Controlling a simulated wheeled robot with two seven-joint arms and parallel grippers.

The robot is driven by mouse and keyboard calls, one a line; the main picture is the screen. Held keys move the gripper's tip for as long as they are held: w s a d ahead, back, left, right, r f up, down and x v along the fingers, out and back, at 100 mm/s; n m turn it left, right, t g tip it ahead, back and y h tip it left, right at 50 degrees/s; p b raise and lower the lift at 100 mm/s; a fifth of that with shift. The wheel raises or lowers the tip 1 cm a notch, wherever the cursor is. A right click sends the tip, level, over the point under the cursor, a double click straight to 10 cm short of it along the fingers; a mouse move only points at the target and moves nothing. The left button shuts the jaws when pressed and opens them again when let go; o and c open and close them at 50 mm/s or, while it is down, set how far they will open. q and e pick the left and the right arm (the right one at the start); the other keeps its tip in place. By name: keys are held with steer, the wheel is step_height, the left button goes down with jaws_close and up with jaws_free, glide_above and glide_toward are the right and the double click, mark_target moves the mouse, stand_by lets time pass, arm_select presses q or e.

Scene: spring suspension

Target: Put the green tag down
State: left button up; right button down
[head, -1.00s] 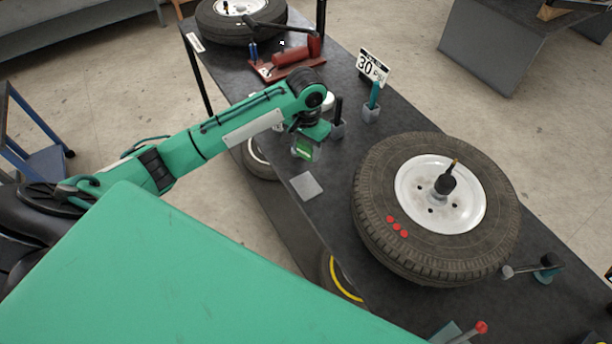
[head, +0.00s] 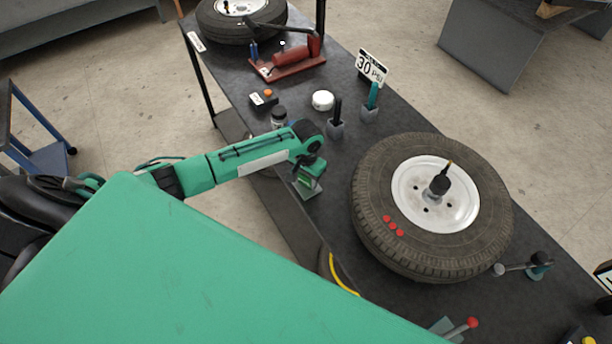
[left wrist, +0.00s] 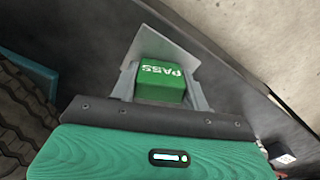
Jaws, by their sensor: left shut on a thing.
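The green tag (left wrist: 160,82), a small block with "PASS" in white letters, sits between the fingers of my left gripper (left wrist: 160,92) in the left wrist view. In the head view the tag (head: 304,181) shows small and partly hidden under my left gripper (head: 306,176), low over the table's near edge. The grey square plate (head: 314,192) lies there on the dark table (head: 330,225); it also shows behind the tag in the left wrist view (left wrist: 129,66). I cannot tell whether the tag touches the plate. My right gripper is out of view.
A large tyre (head: 375,225) with three red dots lies to the right of my gripper. Pen holders (head: 337,130), a white round tin (head: 323,100), a jar (head: 279,117) and a red pump (head: 290,56) stand farther back. A lever tool (head: 535,264) lies at the right.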

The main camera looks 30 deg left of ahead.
arm_select(q)
steer(key=shift+f, duration=0.1)
steer(key=o, duration=0.9)
steer(key=shift+o, duration=0.2)
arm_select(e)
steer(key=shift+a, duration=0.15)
arm_select(q)
steer(key=shift+w+r, duration=0.1)
steer(key=shift+r, duration=0.35)
step_height(320, 180, up, 10)
steer(key=b, duration=0.2)
steer(key=shift+r+b, duration=0.25)
steer(key=shift+b, duration=0.1)
steer(key=shift+r, duration=0.45)
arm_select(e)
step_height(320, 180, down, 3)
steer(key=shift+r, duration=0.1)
